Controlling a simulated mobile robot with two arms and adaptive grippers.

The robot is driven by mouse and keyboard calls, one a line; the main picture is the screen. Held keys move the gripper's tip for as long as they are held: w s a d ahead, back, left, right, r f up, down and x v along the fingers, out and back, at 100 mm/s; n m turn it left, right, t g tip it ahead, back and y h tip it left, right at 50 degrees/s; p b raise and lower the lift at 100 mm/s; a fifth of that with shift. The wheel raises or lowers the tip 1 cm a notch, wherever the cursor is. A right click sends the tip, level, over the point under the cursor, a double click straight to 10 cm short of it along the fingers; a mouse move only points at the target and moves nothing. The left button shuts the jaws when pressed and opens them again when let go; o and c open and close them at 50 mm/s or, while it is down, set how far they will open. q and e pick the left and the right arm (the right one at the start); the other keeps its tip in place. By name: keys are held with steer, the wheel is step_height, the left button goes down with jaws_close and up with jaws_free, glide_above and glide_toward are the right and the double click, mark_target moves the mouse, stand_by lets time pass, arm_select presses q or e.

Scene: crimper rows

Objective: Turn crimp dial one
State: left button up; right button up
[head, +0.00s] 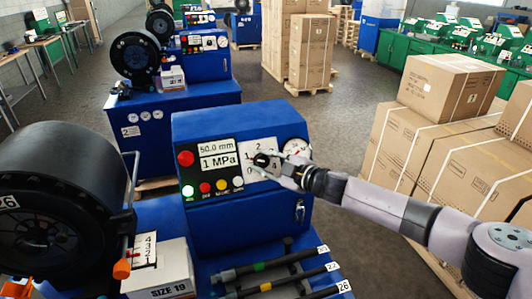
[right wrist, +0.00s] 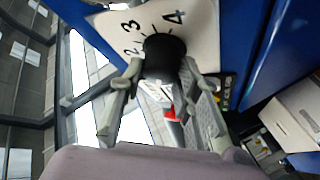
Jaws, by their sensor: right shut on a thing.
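The crimp dial (head: 262,160) is a black knob on a white plate with numbers, on the front of the blue crimper (head: 240,125). My right gripper (head: 277,167) reaches in from the right and is shut on the dial knob. In the right wrist view the black knob (right wrist: 164,55) sits between the two fingers (right wrist: 155,85), with 2, 3 and 4 visible on the plate around it. The knob's pointer is hard to make out. The display (head: 218,154) reads 50.0 mm and 1 MPa. My left gripper is not in view.
A round gauge (head: 296,152) is right of the dial. Black hoses (head: 275,270) and a SIZE 19 box (head: 165,272) lie in front. Cardboard boxes (head: 425,145) stand close to my right arm.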

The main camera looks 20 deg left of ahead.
steer(key=n, duration=0.1)
steer(key=n+g+p, duration=0.1)
steer(key=n, duration=0.1)
steer(key=shift+w+r+g+h, duration=0.2)
steer(key=shift+r+g+h, duration=0.1)
steer(key=shift+r, duration=0.05)
steer(key=shift+n+g, duration=0.5)
steer(key=shift+n, duration=0.5)
steer(key=n+g+h+b, duration=0.1)
steer(key=n, duration=0.1)
steer(key=shift+f+n+h, duration=0.15)
steer(key=shift+n+h, duration=0.15)
arm_select(q)
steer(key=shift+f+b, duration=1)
steer(key=shift+b, duration=0.35)
arm_select(e)
steer(key=shift+n+g+h, duration=0.6)
steer(key=shift+n+h, duration=0.2)
steer(key=shift+n, duration=0.7)
steer(key=o, duration=1.1)
steer(key=shift+a, duration=0.1)
